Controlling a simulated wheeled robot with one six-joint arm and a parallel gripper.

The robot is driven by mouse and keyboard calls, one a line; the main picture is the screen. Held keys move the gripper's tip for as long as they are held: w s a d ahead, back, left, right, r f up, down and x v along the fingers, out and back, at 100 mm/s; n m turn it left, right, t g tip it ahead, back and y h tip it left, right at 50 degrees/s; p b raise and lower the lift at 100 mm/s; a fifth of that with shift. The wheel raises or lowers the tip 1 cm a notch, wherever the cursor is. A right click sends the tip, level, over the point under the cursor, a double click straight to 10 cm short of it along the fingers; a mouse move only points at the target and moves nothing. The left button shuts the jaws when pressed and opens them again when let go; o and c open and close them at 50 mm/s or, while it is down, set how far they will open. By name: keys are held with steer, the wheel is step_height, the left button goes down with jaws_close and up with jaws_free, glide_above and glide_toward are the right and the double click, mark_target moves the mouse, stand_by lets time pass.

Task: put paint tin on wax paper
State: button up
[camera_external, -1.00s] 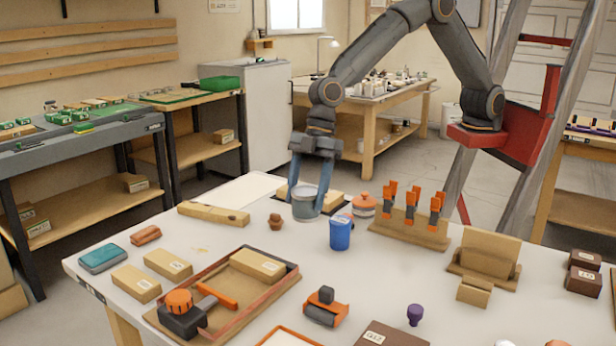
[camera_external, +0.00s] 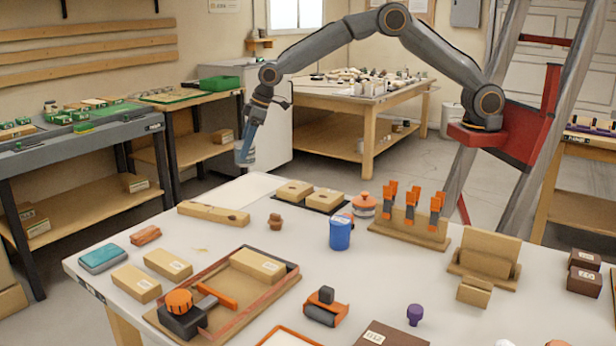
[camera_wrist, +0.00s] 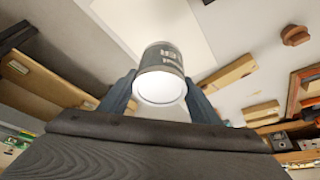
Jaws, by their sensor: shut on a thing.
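The paint tin (camera_external: 243,155) is a small grey can, held in the air near the table's far left corner. My gripper (camera_external: 247,144) is shut on it, with a finger on either side. In the wrist view the tin (camera_wrist: 161,62) sits between the fingers (camera_wrist: 160,92), with its pale round end towards the camera and dark lettering on its side. The wax paper (camera_external: 256,185) is a pale sheet at the table's far left corner. It also shows in the wrist view (camera_wrist: 192,38), partly hidden behind the tin. The tin appears above and apart from it.
Wooden blocks (camera_external: 294,190) on a dark mat lie right of the paper. A long wooden block (camera_external: 212,213) lies in front of it. A blue cup (camera_external: 340,233) and a clamp rack (camera_external: 408,230) stand further right. The air around the tin looks clear.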

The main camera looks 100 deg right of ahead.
steer(key=shift+d+f, duration=0.1)
steer(key=shift+d, duration=0.5)
step_height(320, 180, down, 5)
steer(key=shift+d+p, duration=0.15)
steer(key=shift+p, duration=0.7)
steer(key=shift+f+p, duration=0.6)
steer(key=shift+f, duration=1.8)
steer(key=shift+f, duration=0.2)
steer(key=o, duration=1.3)
